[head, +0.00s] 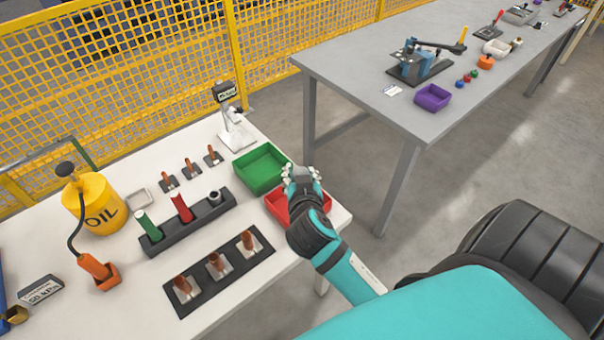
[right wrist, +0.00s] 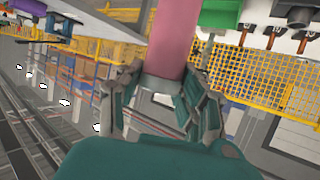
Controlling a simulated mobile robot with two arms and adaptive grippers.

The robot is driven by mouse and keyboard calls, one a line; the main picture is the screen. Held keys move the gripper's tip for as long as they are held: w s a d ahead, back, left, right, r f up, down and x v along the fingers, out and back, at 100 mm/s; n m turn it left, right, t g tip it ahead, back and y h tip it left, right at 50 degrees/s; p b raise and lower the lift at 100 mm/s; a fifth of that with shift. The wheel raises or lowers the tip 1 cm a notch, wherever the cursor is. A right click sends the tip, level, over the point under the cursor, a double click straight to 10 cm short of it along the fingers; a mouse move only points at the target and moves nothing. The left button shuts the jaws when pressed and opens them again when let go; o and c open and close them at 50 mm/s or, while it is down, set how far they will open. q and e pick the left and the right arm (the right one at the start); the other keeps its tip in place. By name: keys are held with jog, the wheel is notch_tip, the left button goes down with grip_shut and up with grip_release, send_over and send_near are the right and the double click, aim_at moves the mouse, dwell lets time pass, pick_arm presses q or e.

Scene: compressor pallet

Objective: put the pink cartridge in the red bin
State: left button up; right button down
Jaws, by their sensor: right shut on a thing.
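The pink cartridge (right wrist: 172,45) is between the fingers of my right gripper (right wrist: 160,100) in the right wrist view, which is shut on it. In the head view my right gripper (head: 302,175) is over the far part of the red bin (head: 276,206), and its arm covers the middle of the bin. The cartridge is hidden in the head view. The red bin stands at the right end of the white table. I cannot tell the gap between cartridge and bin. My left gripper is not in view.
A green bin (head: 262,168) stands just behind the red bin. A dark rack (head: 188,226) holds a green cartridge (head: 147,224) and a red cartridge (head: 182,207). A yellow oil can (head: 95,205) and a white stand (head: 236,130) are further off.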

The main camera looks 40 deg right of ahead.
jog(key=w+d+f+m+g+h+b, duration=0.1)
jog(key=w+d+f+m+g+h, duration=0.2)
jog(key=w, duration=0.2)
notch_tip(320, 180, down, 10)
jog(key=b, duration=0.8)
jog(key=shift+w+a+f+m+h, duration=0.2)
jog(key=shift+m+h, duration=0.1)
jog(key=shift+m, duration=0.1)
jog(key=c, duration=0.9)
grip_release()
jog(key=shift+r, duration=0.15)
jog(key=shift+o, duration=0.2)
